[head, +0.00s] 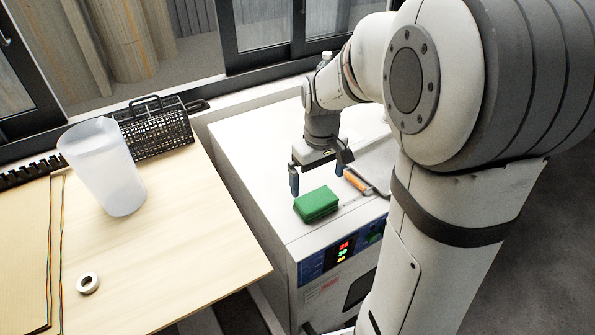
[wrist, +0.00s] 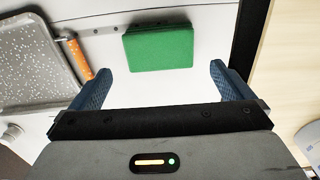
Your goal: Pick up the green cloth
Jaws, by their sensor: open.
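The green cloth (head: 317,204) is a folded, block-like green bundle on the white top of the drying oven (head: 262,160), near its front edge. In the wrist view the cloth (wrist: 158,47) lies ahead of my gripper, in line with the gap between the fingers. My gripper (head: 320,184) is above the oven top, just behind the cloth in the head view. Its two blue fingers are spread apart, and the wrist view shows the gap (wrist: 160,88) empty. The cloth does not appear to touch either finger.
A speckled tray (wrist: 38,62) with an orange handle (wrist: 82,60) lies beside the cloth on the oven top. A wooden table (head: 190,235) stands left, with a translucent beaker (head: 105,165), a white tape roll (head: 88,283) and a black wire basket (head: 155,135).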

